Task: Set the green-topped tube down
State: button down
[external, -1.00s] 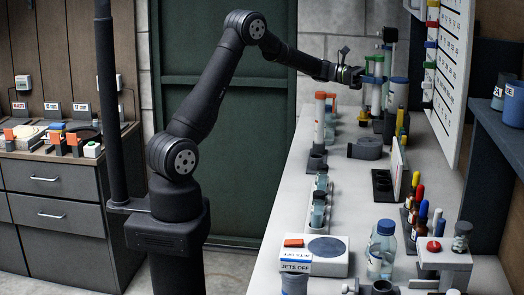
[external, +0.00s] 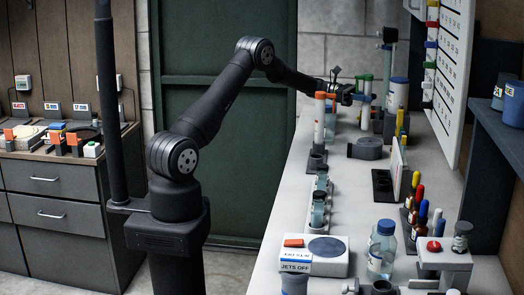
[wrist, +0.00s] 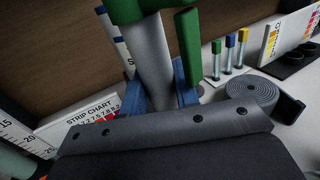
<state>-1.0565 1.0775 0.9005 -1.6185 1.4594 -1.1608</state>
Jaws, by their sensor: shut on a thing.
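The green-topped tube (external: 366,91) is upright in my gripper (external: 357,97), over the far part of the white bench in the external view. In the wrist view, its pale body (wrist: 150,50) stands between the two blue fingers of my gripper (wrist: 158,92), which are shut on it. Its green top is partly cut off by the upper edge of that view. The tube's lower end is hidden behind my gripper in the wrist view, and I cannot tell whether it touches anything.
An orange-topped tube (external: 319,125) stands in a dark holder close to the left of my gripper. A grey coil (external: 368,149) lies nearer on the bench (external: 345,190). A blue-topped bottle (external: 398,92) stands to the right. The wrist view shows a strip chart (wrist: 88,112).

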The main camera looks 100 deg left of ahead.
aim_at(366, 105)
jog(key=shift+f, duration=1.6)
jog(key=shift+f, duration=0.2)
jog(key=c, duration=1.1)
grip_release()
jog(key=shift+r, duration=0.1)
jog(key=shift+s+r, duration=0.1)
jog(key=v, duration=1.1)
jog(key=shift+s+a, duration=0.15)
jog(key=shift+s, duration=0.2)
